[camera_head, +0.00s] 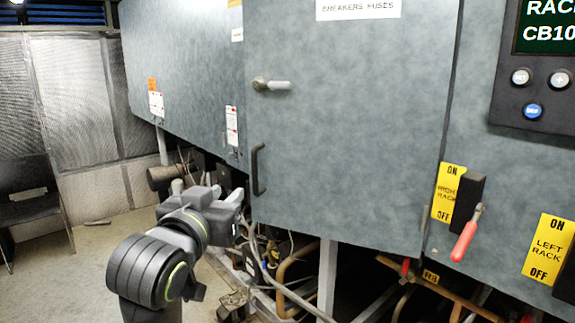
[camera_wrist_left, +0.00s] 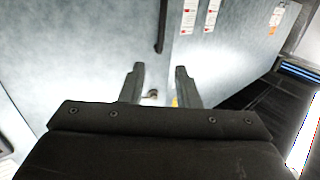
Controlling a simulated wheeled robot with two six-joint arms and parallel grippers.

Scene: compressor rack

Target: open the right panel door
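The grey panel door (camera_head: 350,130) with the "BREAKERS FUSES" label looks shut in the head view. It has a lever latch (camera_head: 272,85) at its upper left and a black pull handle (camera_head: 258,170) below it. My left gripper (camera_head: 230,194) is just left of and a little below the pull handle, apart from it. In the left wrist view, the gripper (camera_wrist_left: 159,68) has its two fingers spread with nothing held. The black handle (camera_wrist_left: 162,26) shows beyond the fingertips there, and a small latch (camera_wrist_left: 152,94) shows between the fingers. My right gripper is out of view.
Left of the door is another grey panel (camera_head: 185,70) with tags. To the right are a red-handled switch (camera_head: 466,235), yellow ON/OFF labels (camera_head: 448,192) and a display box (camera_head: 535,70). Pipes and cables (camera_head: 290,270) crowd below the door. Open floor lies at left.

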